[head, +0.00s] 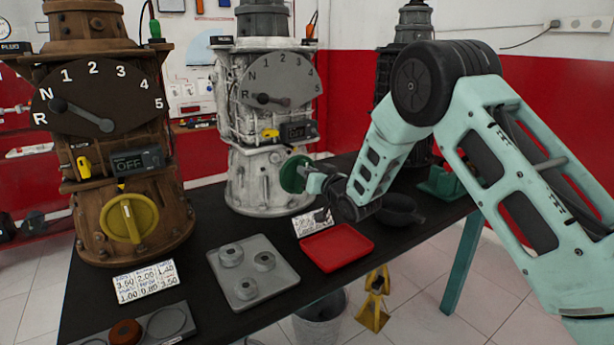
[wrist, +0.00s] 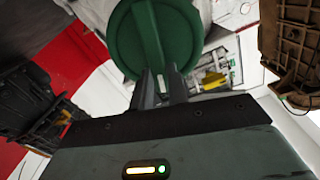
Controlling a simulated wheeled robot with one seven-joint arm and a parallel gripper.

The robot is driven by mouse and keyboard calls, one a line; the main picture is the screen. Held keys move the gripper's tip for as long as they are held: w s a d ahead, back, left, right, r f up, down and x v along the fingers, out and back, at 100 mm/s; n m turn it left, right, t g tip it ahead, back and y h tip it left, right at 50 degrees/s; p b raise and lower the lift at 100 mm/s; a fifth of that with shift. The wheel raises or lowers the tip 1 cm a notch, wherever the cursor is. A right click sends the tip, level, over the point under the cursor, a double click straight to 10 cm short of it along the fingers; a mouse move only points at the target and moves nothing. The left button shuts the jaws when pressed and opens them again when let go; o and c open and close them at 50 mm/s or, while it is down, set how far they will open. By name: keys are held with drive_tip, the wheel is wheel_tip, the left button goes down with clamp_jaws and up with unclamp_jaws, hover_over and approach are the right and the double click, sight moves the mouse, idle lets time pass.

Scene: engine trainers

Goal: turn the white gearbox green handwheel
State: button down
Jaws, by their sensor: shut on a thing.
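The white gearbox (head: 262,165) stands upright at the back of the dark table. Its green handwheel (head: 293,174) sits low on its front right side and is partly hidden by my gripper (head: 316,181). In the wrist view the green handwheel (wrist: 150,38) is a round disc with a raised bar across its middle. My gripper (wrist: 160,88) is shut on the lower end of that bar, with one finger on each side. The dial (head: 268,98) on the gearbox shows its pointer on the left, near N and R.
A brown gearbox (head: 128,150) with a yellow handwheel (head: 129,218) stands at the left. A grey tray (head: 262,290) with round parts and a red tray (head: 336,247) lie in front. A black pan-like thing (head: 400,208) and a dark gearbox (head: 383,75) are behind my arm.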

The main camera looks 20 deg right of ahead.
drive_tip(key=shift+w+d+f+m+b, duration=0.1)
drive_tip(key=shift+d+f+m+b, duration=0.35)
drive_tip(key=shift+m, duration=2.5)
drive_tip(key=shift+w+d+f+m+b, duration=0.15)
drive_tip(key=shift+f+m+b, duration=0.55)
drive_tip(key=shift+m, duration=2.3)
drive_tip(key=shift+d+f+m+b, duration=0.4)
drive_tip(key=shift+m+b, duration=0.35)
drive_tip(key=shift+m, duration=2.2)
drive_tip(key=shift+a, duration=0.1)
drive_tip(key=shift+f, duration=0.1)
drive_tip(key=c, duration=1.4)
unclamp_jaws()
drive_tip(key=shift+o, duration=0.2)
drive_tip(key=v, duration=1.7)
drive_tip(key=shift+s, duration=0.2)
